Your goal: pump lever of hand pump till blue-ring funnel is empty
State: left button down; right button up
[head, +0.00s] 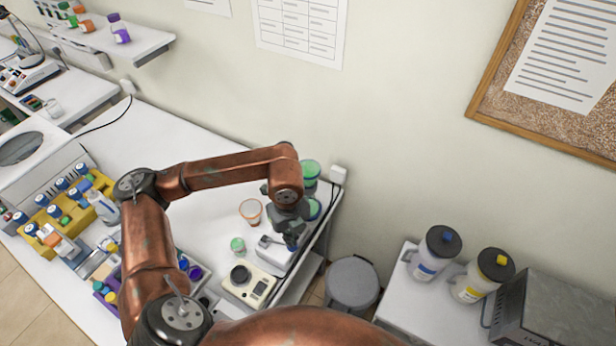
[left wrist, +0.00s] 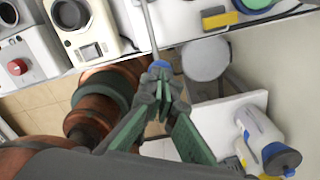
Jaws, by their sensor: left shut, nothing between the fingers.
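The hand pump (head: 276,251) is a pale box near the right end of the bench, partly hidden by my left gripper (head: 288,235). Its lever (left wrist: 150,30) is a thin grey rod ending in a blue knob (left wrist: 161,67). In the left wrist view my left gripper (left wrist: 161,78) is shut and empty, its fingertips right at the knob. I cannot tell whether they touch it. A blue-ringed vessel (head: 315,209), apparently the blue-ring funnel, stands behind the gripper, partly hidden. Its liquid level cannot be made out. My right gripper is not in view.
An orange-ringed cup (head: 250,211), a small green-topped jar (head: 237,246) and a cream device with a black dial (head: 249,286) stand near the pump. Two jugs stand on a white side table (head: 416,311).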

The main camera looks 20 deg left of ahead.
aim_at(296, 247)
pick_arm(q)
jog(key=shift+f, duration=0.15)
jog(key=shift+d+f+b, duration=0.35)
jog(key=shift+f+b, duration=0.15)
jog(key=shift+f, duration=0.1)
jog(key=shift+d+f+b, duration=0.3)
jog(key=shift+f+b, duration=0.25)
jog(key=shift+f, duration=0.25)
